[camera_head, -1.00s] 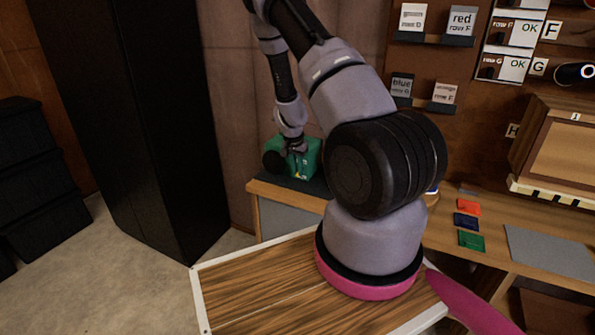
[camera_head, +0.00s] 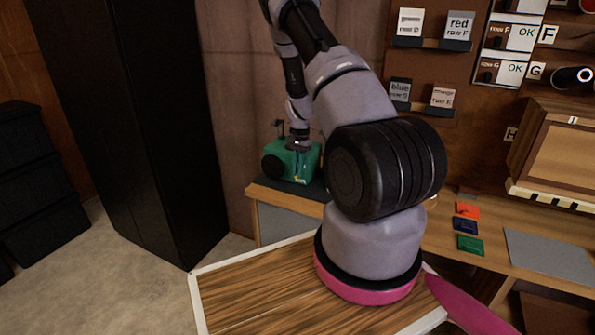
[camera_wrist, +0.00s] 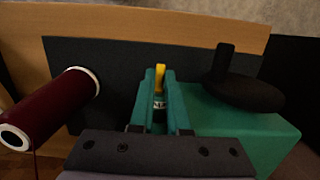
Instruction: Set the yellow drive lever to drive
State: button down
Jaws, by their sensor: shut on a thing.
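The teal-green machine (camera_head: 308,166) stands on a dark mat at the left end of the bench. It also fills the right of the wrist view (camera_wrist: 250,135). The yellow drive lever (camera_wrist: 159,76) shows at the top middle of the wrist view, between two slim teal fingers. My gripper (camera_wrist: 161,90) points down at it, shut on the lever; the exact contact is partly hidden. In the head view my gripper (camera_head: 298,150) is over the machine's front, and only a small yellow bit shows below it. A small label, not fully readable, lies between the fingers.
A black handwheel with an upright crank handle (camera_wrist: 224,60) is close to the right of my gripper. A maroon spool (camera_wrist: 45,110) lies at the left. A dark mat (camera_wrist: 100,75) borders the wooden bench edge (camera_wrist: 150,22). Coloured cards (camera_head: 470,243) lie farther right.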

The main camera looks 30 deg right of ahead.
jog(key=c, duration=0.9)
grip_release()
jog(key=shift+r, duration=0.1)
jog(key=r, duration=0.7)
jog(key=d+r, duration=0.1)
jog(key=r, duration=0.2)
jog(key=shift+w+r, duration=0.3)
jog(key=shift+w, duration=0.05)
